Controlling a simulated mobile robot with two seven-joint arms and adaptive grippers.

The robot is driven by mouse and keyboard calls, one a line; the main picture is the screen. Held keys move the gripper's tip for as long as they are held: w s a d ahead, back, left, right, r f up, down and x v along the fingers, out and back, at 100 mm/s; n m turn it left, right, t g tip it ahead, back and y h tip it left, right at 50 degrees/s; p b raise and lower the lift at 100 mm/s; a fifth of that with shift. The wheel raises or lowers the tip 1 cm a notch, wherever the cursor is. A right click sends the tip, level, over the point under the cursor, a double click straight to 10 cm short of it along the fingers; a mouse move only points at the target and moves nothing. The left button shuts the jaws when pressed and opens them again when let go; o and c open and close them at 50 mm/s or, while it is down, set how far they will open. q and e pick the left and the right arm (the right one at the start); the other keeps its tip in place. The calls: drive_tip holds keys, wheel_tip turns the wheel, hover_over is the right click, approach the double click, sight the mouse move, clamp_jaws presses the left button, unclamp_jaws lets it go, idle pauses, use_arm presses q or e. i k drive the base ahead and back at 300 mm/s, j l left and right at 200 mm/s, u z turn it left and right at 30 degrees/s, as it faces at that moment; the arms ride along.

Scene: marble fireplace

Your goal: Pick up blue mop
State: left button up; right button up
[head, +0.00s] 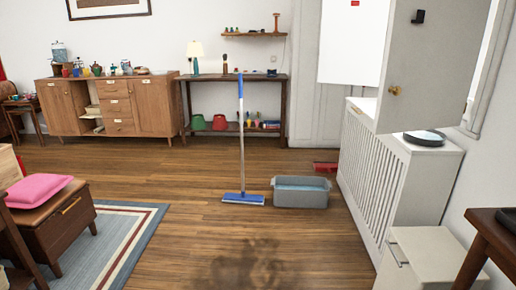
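The blue mop (242,145) stands upright on the wooden floor in the middle of the head view. It has a blue grip at the top, a thin grey pole and a flat blue head with a pale lower edge resting on the floor. Nothing covers it. Neither of my grippers shows in this view.
A grey tub (300,197) holding something blue stands just right of the mop head. A white slatted cabinet (372,175) lines the right side. A rug (95,262) and a brown chest with a pink cushion (39,190) are at left. The floor before the mop is clear, with a dark stain.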

sight(242, 198)
drive_tip(key=i+l, duration=0.1)
drive_tip(key=i, duration=3.3)
drive_tip(key=j+u, duration=0.05)
drive_tip(key=j, duration=0.05)
